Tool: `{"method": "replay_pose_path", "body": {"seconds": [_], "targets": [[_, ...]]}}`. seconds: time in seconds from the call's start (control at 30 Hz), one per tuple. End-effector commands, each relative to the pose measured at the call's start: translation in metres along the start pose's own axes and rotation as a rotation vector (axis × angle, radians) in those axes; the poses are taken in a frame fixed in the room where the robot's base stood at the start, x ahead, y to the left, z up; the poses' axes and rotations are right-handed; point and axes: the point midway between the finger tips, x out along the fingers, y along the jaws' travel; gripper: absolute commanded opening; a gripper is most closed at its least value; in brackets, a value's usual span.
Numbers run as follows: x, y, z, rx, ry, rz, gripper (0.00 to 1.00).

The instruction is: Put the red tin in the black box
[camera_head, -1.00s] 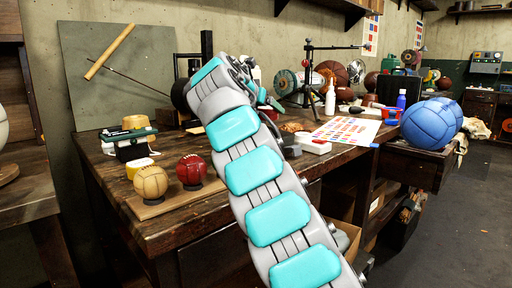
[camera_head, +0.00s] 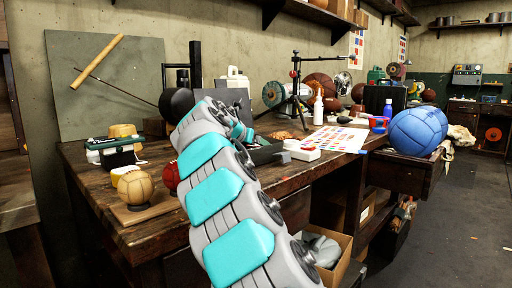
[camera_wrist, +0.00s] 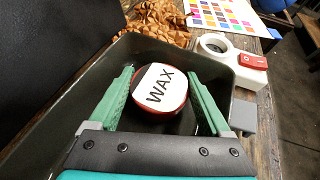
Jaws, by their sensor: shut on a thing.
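The red tin (camera_wrist: 160,90), with a white lid marked WAX, shows in the wrist view between the green fingers of my gripper (camera_wrist: 163,85). My gripper is shut on it. The tin is within the walls of the black box (camera_wrist: 70,95), over its dark floor; I cannot tell whether it touches the floor. In the head view the black box (camera_head: 264,153) sits on the workbench, partly behind my arm. My arm hides the tin and most of my gripper there.
In the head view a tan ball (camera_head: 135,187) and a blue ball (camera_head: 418,131) flank the workspace.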

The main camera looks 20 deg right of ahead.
Motion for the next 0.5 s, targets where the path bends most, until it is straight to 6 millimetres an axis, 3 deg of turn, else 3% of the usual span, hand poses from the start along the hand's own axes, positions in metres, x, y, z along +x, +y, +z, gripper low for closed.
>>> {"method": "replay_pose_path", "body": {"seconds": [0.33,0.37,0.5], "targets": [[0.0016,-0.0008,-0.0029,0.001,0.002,-0.002,0.19],[0.0020,-0.0008,-0.0034,0.001,0.003,-0.003,0.84],[0.0020,-0.0007,-0.0031,0.001,0.002,-0.002,0.94]]}}
